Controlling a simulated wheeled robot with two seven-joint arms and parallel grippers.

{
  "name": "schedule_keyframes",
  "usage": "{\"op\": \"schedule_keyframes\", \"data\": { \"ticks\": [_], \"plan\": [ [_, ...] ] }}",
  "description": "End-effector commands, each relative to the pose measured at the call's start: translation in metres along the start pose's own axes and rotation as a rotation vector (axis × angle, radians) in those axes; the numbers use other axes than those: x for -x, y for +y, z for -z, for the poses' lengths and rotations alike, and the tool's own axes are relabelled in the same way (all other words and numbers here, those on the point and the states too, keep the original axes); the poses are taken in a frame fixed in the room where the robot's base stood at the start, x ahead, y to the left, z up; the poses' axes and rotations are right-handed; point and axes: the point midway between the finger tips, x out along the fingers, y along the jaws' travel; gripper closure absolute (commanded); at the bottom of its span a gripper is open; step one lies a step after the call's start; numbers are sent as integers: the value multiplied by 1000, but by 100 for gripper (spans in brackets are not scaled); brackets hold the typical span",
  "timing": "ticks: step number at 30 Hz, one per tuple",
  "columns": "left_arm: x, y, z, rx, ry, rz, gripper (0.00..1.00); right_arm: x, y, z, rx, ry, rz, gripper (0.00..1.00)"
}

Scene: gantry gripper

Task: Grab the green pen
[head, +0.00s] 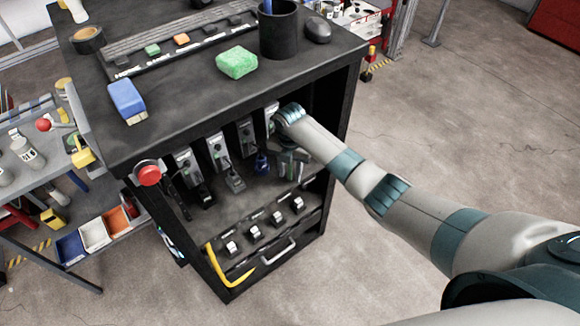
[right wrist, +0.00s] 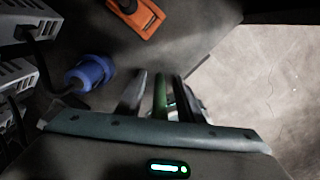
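The green pen (right wrist: 161,98) shows in the right wrist view as a narrow green upright shape between the two fingers of my right gripper (right wrist: 158,100). Dark gaps show between the pen and the fingers, so the gripper looks open around it and not closed on it. In the head view my right gripper (head: 291,163) is inside the open compartment of the black cabinet (head: 190,135), at its right side. I cannot make out the pen there. My left gripper is not in view.
Grey plug-in units (head: 217,150) line the compartment's back, left of my gripper. A blue plug (right wrist: 90,73) is close left of the fingers. An orange part (right wrist: 137,17) lies beyond them.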

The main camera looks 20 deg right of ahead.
Motion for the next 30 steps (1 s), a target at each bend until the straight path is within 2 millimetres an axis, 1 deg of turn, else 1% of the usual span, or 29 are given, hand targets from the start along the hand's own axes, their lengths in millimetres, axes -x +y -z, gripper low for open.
{"op": "schedule_keyframes", "data": {
  "ticks": [5, 6, 8, 9, 10, 20, 25, 29, 30],
  "plan": [
    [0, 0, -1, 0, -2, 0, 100, 0, 0, 0, 0, 0, 0, 66],
    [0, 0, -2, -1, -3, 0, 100, 0, 0, 0, 0, 0, 0, 71],
    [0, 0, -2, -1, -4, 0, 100, 0, 0, 0, 0, 0, 0, 85],
    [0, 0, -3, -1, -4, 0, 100, 0, 0, 0, 0, 0, 0, 95],
    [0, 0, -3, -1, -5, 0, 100, 0, 0, 0, 0, 0, 0, 100],
    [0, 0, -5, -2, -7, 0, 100, 0, 0, 0, 0, 0, 0, 100],
    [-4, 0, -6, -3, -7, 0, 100, 2, 1, 1, 0, -1, -1, 100],
    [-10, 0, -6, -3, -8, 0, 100, 7, 3, 4, 1, 0, -2, 100],
    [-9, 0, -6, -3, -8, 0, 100, 14, 3, 3, 1, -1, -3, 100]
  ]
}}
